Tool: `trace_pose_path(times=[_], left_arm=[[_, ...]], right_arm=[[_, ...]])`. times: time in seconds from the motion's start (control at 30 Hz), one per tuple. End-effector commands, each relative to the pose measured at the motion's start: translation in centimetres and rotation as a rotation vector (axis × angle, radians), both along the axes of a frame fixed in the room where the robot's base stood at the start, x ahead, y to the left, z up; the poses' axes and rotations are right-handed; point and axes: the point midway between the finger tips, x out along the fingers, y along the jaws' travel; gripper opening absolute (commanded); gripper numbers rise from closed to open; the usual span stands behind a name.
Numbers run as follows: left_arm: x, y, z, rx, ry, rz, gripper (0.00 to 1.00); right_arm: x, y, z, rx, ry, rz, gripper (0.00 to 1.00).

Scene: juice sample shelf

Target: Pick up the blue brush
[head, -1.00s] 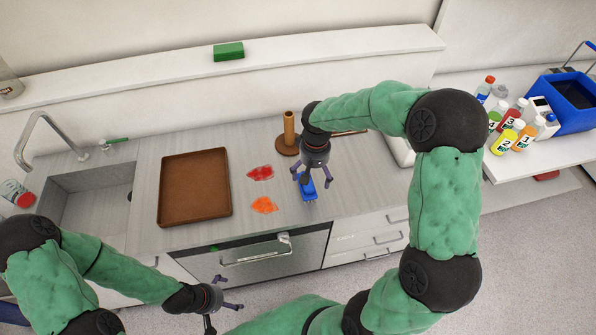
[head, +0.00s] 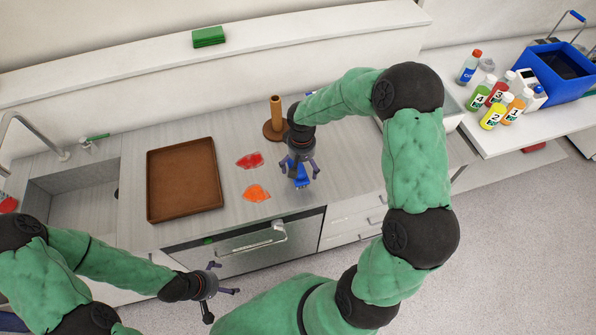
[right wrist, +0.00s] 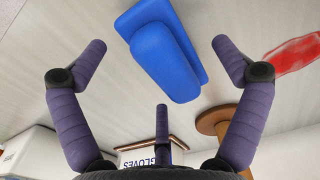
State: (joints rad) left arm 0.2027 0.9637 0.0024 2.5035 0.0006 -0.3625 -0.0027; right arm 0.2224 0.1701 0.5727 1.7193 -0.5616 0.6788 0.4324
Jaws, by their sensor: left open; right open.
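The blue brush (head: 301,183) lies on the counter, partly hidden by my right gripper in the head view. In the right wrist view the blue brush (right wrist: 163,55) lies ahead of and between the spread fingers, apart from them. My right gripper (head: 300,170) is open and empty, over the brush; its fingers also show in the right wrist view (right wrist: 157,50). My left gripper (head: 226,279) is open and empty, in front of the counter, low and away from the brush.
A brown upright holder (head: 276,118) stands behind. Numbered bottles (head: 492,117) and a blue bin (head: 556,72) are far right.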

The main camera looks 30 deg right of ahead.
Motion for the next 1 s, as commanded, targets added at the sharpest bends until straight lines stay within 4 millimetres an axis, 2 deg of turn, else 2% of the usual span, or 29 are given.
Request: trace_pose_path(times=[0.03,0.13,0.4,0.47,0.63,1.0], left_arm=[[0.0,0.0,-0.2,0.0,0.0,0.0,1.0],[0.0,0.0,-0.4,0.0,0.0,0.0,1.0],[0.0,0.0,-0.4,0.0,0.0,0.0,1.0],[0.0,0.0,-0.4,0.0,0.0,0.0,1.0],[0.0,0.0,-0.4,0.0,0.0,0.0,1.0],[0.0,0.0,-0.4,0.0,0.0,0.0,1.0]], right_arm=[[-0.1,-0.1,-1.0,0.0,0.004,-0.001,0.97],[-0.1,0.0,-2.2,0.001,0.003,-0.001,0.97],[0.0,0.0,-2.6,0.0,0.0,0.0,0.97],[0.0,0.0,-2.6,0.0,0.0,0.0,0.83],[0.0,0.0,-2.6,0.0,0.0,0.0,0.35],[0.0,0.0,-2.6,0.0,0.001,0.0,0.34]])
